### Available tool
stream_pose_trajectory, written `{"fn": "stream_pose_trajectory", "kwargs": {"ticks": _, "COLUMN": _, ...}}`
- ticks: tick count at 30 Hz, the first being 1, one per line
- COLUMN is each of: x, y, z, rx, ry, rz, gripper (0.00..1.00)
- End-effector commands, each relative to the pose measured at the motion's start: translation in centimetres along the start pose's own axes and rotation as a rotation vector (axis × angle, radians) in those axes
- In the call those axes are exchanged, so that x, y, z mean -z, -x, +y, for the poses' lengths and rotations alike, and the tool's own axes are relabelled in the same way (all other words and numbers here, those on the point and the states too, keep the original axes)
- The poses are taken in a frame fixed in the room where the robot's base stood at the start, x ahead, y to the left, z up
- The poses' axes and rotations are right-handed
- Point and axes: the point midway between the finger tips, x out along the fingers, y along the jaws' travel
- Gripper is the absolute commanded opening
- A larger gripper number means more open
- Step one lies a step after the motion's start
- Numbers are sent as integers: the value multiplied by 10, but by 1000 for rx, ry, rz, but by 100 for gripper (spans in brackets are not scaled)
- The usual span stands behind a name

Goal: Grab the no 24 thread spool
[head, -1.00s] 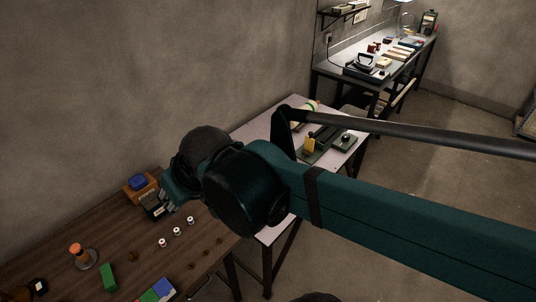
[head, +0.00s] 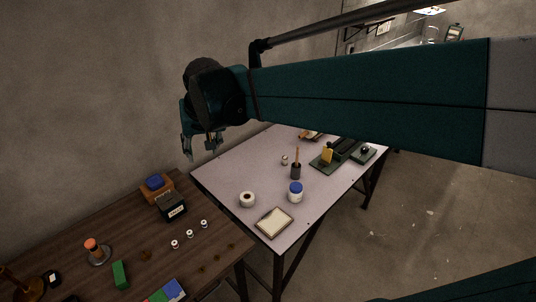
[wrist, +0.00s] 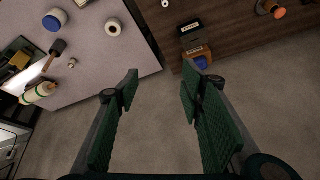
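Three small white spools stand in a slanting row on the wooden table in the head view: a near one (head: 175,244), a middle one (head: 190,233) and a far one (head: 204,223). Any numbers on them are too small to read, so I cannot tell which is no 24. One small white spool also shows at the top edge of the wrist view (wrist: 165,3). My gripper (head: 201,149) is raised above and behind the far end of the wooden table, well apart from the spools. In the wrist view my gripper (wrist: 160,83) is open, with nothing between its fingers.
The wooden table (head: 130,214) also holds a dark labelled box (head: 171,207), a blue-topped orange box (head: 157,188), an orange spool on a stand (head: 95,248) and a green block (head: 120,274). The pale table (head: 235,168) alongside holds a white roll (head: 248,199) and a blue-lidded jar (head: 295,191).

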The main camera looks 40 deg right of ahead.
Motion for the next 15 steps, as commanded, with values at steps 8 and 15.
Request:
{"fn": "stream_pose_trajectory", "kwargs": {"ticks": 8, "x": 46, "y": -28, "z": 25, "rx": -33, "ry": -105, "rz": -36, "gripper": 39}}
{"fn": "stream_pose_trajectory", "kwargs": {"ticks": 15, "x": 83, "y": -56, "z": 50, "rx": -61, "ry": -197, "rz": -66, "gripper": 39}}
